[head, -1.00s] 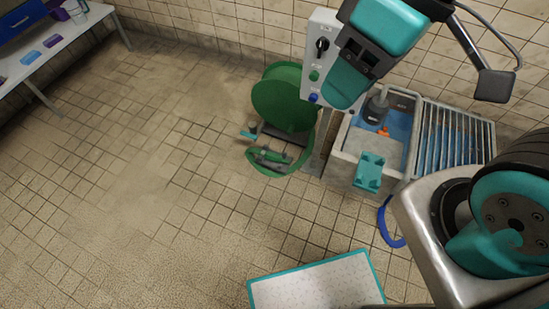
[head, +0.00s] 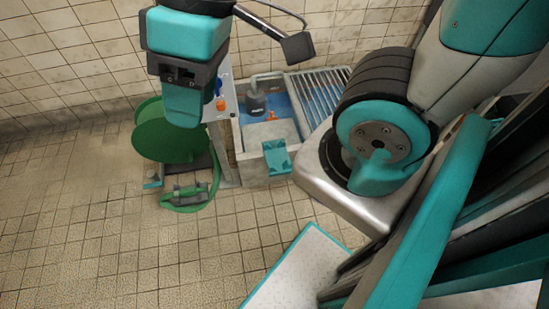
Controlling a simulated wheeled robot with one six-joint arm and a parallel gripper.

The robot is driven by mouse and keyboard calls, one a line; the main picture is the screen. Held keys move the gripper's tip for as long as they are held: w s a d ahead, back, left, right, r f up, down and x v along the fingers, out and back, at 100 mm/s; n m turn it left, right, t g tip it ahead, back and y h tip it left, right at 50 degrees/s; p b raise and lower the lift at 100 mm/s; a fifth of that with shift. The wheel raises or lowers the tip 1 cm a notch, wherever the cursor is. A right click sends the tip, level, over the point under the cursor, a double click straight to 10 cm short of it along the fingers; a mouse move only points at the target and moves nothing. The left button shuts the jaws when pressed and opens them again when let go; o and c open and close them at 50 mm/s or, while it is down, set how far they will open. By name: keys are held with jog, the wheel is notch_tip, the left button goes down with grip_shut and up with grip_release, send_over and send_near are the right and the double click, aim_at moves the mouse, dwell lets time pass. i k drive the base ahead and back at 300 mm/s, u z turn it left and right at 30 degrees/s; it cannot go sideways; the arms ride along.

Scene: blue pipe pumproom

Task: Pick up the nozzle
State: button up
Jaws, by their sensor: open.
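The nozzle (head: 187,194) appears to be the small grey-green spray piece lying on the tiled floor, at the end of the green hose (head: 214,182) in front of the green reel. My gripper (head: 183,112) hangs at the top left of the head view, its teal end pointing down. It is open, and nothing shows in it. In the picture it is above the nozzle and overlaps the reel. The nozzle is clear of it and fully visible, but how far apart they are in depth I cannot tell.
The green hose reel (head: 160,135) stands near the wall. A grey sink (head: 258,170) with a teal bracket (head: 277,157) and a slatted drainer (head: 318,93) is to its right. The floor at left is clear.

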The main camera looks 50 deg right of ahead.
aim_at(190, 191)
jog(key=z, duration=1.8)
jog(key=i, duration=0.9)
jog(key=u, duration=3.4)
